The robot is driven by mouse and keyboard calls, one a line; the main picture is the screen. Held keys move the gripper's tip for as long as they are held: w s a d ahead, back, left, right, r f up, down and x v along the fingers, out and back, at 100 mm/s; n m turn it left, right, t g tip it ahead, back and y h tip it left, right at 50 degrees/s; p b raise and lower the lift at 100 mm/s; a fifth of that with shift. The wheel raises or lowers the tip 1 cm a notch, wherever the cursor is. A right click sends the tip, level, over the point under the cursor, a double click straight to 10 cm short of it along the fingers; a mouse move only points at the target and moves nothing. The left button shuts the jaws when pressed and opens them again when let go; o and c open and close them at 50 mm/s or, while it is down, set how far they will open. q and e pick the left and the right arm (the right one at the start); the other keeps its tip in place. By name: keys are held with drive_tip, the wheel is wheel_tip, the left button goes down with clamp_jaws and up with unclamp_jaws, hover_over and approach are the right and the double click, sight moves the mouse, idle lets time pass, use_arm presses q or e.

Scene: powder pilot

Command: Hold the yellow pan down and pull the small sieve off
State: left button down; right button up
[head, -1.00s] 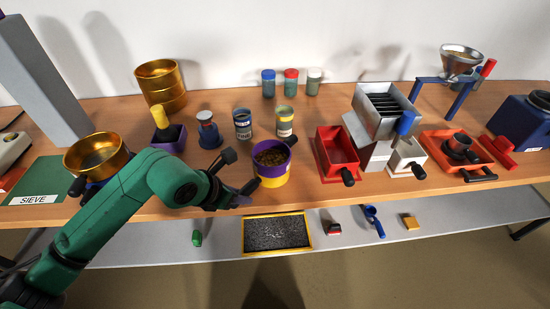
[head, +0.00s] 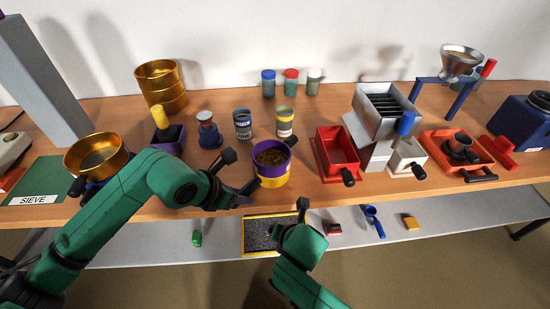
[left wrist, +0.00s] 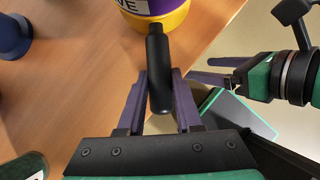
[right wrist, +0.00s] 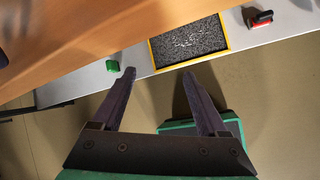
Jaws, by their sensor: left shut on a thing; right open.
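The small purple sieve (head: 286,157), with brown grains inside, sits on the yellow pan (head: 272,182) near the table's front edge. In the left wrist view their purple (left wrist: 150,6) and yellow (left wrist: 172,20) walls show at the top. My left gripper (head: 246,195) is shut on the black handle (left wrist: 158,72), which meets the stack at the yellow pan. My right gripper (right wrist: 159,72) is open and empty. In the head view it is in front of the table, below and right of the pan; its fingers also show in the left wrist view (left wrist: 212,70).
A red box (head: 337,150) stands right of the stack. Jars (head: 284,121) stand behind it. A gold sieve (head: 96,155) is at the left. A lower shelf holds a yellow-framed dark tray (right wrist: 190,42) and small items. Floor is open in front.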

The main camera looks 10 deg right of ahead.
use_arm(q)
drive_tip(key=shift+r, duration=0.1)
use_arm(e)
drive_tip(key=r+n, duration=0.1)
drive_tip(key=r, duration=0.2)
drive_tip(key=r+n+t, duration=0.1)
drive_tip(key=r+n, duration=0.1)
drive_tip(key=r, duration=0.2)
drive_tip(key=a+r+n+t, duration=0.1)
drive_tip(key=r, duration=0.3)
drive_tip(key=shift+s+n, duration=0.3)
drive_tip(key=shift+s, duration=0.05)
drive_tip(key=t+h, duration=0.2)
drive_tip(key=t, duration=0.3)
approach(287, 149)
drive_tip(key=s, duration=0.3)
drive_tip(key=x, duration=0.8)
drive_tip(key=r+x, duration=0.1)
drive_tip(key=x, duration=0.3)
drive_tip(key=shift+w+a, duration=0.1)
drive_tip(key=shift+w, duration=0.15)
drive_tip(key=c, duration=1.2)
clamp_jaws()
